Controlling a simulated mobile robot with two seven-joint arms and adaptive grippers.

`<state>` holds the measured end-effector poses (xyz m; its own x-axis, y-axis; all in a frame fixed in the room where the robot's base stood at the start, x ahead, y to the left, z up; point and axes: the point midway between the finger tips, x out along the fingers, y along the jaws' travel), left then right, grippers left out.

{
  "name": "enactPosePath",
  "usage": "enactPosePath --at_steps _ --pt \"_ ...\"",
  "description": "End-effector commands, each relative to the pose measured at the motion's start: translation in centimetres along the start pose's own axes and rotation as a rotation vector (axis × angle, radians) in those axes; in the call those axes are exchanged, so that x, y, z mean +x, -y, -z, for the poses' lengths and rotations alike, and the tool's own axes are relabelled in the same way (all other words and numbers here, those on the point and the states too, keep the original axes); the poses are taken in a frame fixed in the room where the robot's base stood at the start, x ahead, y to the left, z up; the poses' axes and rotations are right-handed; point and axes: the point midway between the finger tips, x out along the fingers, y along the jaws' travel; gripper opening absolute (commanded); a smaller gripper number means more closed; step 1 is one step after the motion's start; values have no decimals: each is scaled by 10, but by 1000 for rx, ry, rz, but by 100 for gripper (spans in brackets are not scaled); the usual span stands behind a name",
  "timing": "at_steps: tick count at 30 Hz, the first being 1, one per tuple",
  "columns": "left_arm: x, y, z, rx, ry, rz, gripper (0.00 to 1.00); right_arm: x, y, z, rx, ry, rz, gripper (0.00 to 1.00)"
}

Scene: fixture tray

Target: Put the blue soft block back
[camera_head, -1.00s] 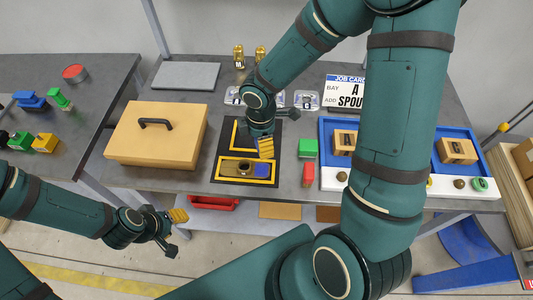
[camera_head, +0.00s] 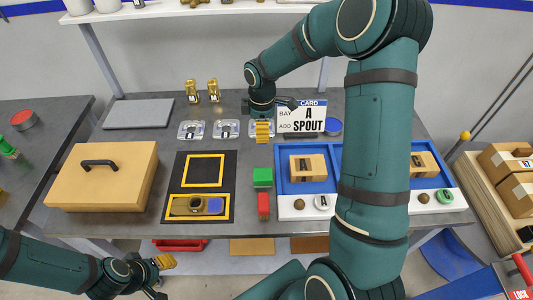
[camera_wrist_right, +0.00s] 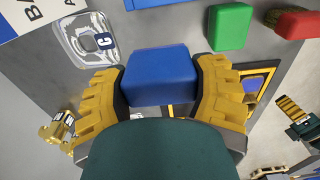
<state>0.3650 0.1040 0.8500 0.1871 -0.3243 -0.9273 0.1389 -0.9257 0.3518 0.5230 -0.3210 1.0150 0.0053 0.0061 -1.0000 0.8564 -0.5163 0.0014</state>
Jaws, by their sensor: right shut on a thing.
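The blue soft block (camera_wrist_right: 160,76) is between the yellow fingers of my right gripper (camera_wrist_right: 162,88) in the right wrist view, and the gripper is shut on it. In the head view my right gripper (camera_head: 262,130) hangs above the bench, right of the black mat and behind the green block (camera_head: 263,177); its fingers hide the blue block there. My left gripper (camera_head: 163,266) is low at the left, in front of the bench edge; its finger gap is unclear. The black mat (camera_head: 207,167) has two yellow frames; the front one holds a brown part (camera_head: 195,205) and a blue patch (camera_head: 215,203).
A red block (camera_head: 263,205) stands in front of the green one. A blue tray (camera_head: 284,182) with wooden blocks is right. A tan handled box (camera_head: 101,178) is left.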

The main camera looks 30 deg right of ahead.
Motion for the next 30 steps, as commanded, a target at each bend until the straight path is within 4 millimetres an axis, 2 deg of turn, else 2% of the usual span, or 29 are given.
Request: enactPosePath --at_steps 1,6,13,19,30 --pt "2 1 0 0 0 1 47 12 1 0 0 1 5 30" --pt "4 1 0 0 0 1 47 40 1 0 -2 1 4 30" --pt "5 2 -1 0 0 1 47 57 1 0 -2 1 2 30" --pt "8 2 -1 1 0 1 47 84 1 -1 -2 2 4 30" --pt "9 3 -1 1 0 2 47 89 1 0 -2 0 0 30"
